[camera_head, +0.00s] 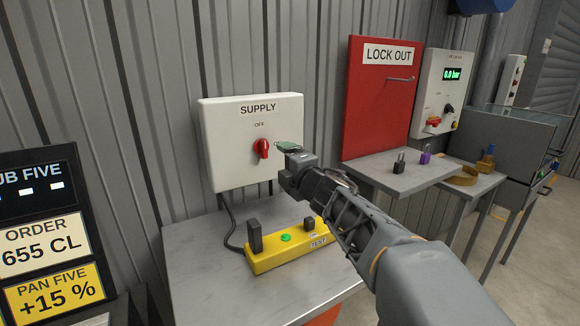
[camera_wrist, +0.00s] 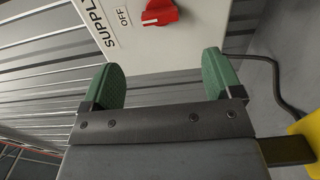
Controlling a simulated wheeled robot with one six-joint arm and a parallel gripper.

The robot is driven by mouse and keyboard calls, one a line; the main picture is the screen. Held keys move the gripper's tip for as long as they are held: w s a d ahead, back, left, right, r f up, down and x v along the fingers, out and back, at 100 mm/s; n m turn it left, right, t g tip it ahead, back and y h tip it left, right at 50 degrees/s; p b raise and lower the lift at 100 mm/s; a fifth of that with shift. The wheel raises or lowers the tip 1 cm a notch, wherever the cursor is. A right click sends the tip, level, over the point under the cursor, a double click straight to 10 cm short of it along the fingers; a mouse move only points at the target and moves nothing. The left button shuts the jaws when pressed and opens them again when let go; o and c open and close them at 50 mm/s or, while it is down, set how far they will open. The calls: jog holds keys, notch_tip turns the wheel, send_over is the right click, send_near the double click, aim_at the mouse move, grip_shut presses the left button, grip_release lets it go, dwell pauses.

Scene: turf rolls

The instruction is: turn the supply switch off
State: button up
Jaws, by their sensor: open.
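The supply switch is a red knob (camera_head: 262,149) on a white box (camera_head: 225,162) marked SUPPLY on the wall. Its grip stands roughly upright under the word OFF; I cannot tell which end is its pointer. No other position label shows. My gripper (camera_head: 290,147) is just right of the knob in the head view, in front of the box.
A yellow TEST unit (camera_head: 285,252) with a green button stands on a grey table (camera_head: 195,270) below the box. A red LOCK OUT board (camera_head: 380,100), padlocks (camera_head: 399,163) on a shelf and a gauge panel reading 0.0 bar (camera_head: 440,90) are to the right.

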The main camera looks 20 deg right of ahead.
jog(key=shift+s+d, duration=0.2)
jog(key=shift+s, duration=0.75)
jog(key=s+a+f+m+g+h+p, duration=0.1)
jog(key=s+f+m+g+p, duration=0.2)
jog(key=s+m+g+p, duration=0.4)
jog(key=s+a+f+m+g+h+p, duration=0.2)
jog(key=s+f+m+g+p, duration=0.2)
jog(key=s+m, duration=0.9)
jog(key=g+p, duration=0.3)
jog(key=p, duration=0.2)
jog(key=shift+s+a+f, duration=0.15)
jog(key=shift+s+f, duration=0.05)
jog(key=shift+f, duration=0.1)
